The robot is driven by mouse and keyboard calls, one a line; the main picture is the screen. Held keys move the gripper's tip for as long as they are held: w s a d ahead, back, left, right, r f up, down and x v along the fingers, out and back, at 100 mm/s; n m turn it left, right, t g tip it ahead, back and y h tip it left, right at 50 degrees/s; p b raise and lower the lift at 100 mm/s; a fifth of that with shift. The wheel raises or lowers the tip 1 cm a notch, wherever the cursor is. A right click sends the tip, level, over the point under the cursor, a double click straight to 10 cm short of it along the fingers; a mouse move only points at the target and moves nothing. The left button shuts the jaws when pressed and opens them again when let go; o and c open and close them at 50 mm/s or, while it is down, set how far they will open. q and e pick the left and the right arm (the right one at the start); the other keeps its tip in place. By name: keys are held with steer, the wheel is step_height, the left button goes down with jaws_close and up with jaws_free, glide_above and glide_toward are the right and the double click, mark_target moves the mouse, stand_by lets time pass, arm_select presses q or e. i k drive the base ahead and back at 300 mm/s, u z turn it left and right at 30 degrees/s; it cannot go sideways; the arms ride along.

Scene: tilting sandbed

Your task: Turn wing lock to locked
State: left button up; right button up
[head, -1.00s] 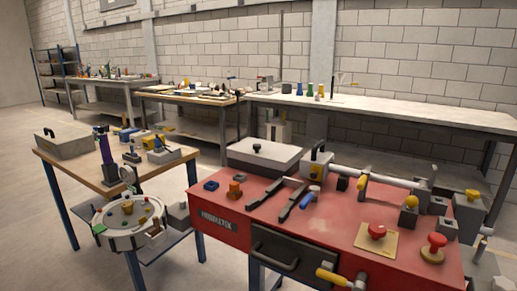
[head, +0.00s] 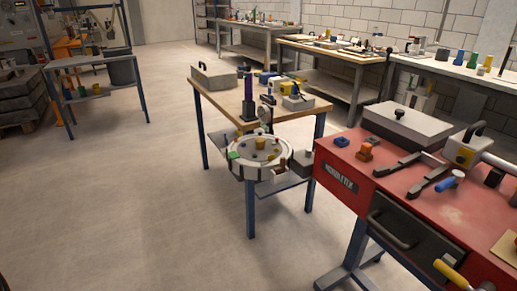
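I cannot tell for sure which part is the wing lock. A round, white-rimmed tray (head: 240,172) with small coloured pieces in it sits at the front of a small wooden-topped table (head: 222,98). The red bench (head: 336,168) at the right carries an orange fitting (head: 366,151), a blue fitting (head: 343,142), two dark bars (head: 404,164) and a blue-handled part (head: 452,180). A yellow handle (head: 452,275) sticks out at its front, near the bottom edge. Neither of my grippers shows in the head view.
A grey box (head: 214,76) with a handle stands on the wooden table. A grey lidded box (head: 406,128) sits on the red bench. The red bench has a drawer with a handle (head: 392,232). Open floor (head: 140,200) lies to the left. Workbenches line the back wall.

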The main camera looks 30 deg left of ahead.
mark_target(271, 157)
steer(key=u, duration=0.55)
steer(key=k, duration=0.65)
steer(key=u, duration=1.25)
steer(key=i, duration=0.8)
steer(key=u, duration=0.45)
steer(key=i, duration=0.9)
steer(key=z, duration=0.45)
